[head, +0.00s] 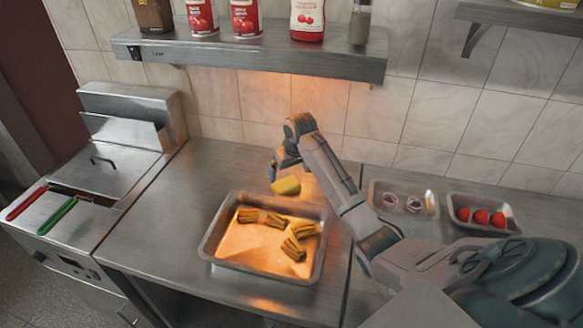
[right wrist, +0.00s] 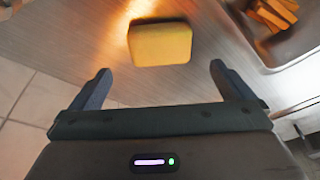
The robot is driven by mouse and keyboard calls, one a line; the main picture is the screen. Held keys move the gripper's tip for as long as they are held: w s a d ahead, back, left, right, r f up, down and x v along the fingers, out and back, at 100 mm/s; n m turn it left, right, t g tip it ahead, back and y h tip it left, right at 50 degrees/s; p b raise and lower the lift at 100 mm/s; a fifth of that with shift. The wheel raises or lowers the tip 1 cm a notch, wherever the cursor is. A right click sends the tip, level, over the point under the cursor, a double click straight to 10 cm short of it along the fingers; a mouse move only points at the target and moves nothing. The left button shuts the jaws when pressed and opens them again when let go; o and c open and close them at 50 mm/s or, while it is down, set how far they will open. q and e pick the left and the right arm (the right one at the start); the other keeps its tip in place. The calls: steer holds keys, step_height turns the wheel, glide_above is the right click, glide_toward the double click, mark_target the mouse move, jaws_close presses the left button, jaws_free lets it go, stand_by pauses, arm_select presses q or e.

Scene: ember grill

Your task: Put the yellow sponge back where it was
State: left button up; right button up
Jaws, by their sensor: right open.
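The yellow sponge (head: 286,186) rests on the steel counter, just behind the tray of fries. In the right wrist view the sponge (right wrist: 160,45) lies ahead of my fingertips, roughly centred between their lines, and nothing touches it. My right gripper (head: 278,171) is over the counter beside the sponge, partly hidden behind its own arm. In the right wrist view my right gripper (right wrist: 160,72) has its two fingers spread apart with nothing between them. My left gripper is not in view.
A metal tray (head: 212,236) of fries stands in front of the sponge. Small trays of onion rings (head: 400,186) and tomatoes (head: 455,202) stand right. A lidded fryer (head: 100,165) is left. A shelf (head: 250,60) with bottles hangs above. The counter left of the sponge is clear.

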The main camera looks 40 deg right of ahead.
steer(key=shift+v, duration=1.7)
steer(key=shift+b, duration=0.3)
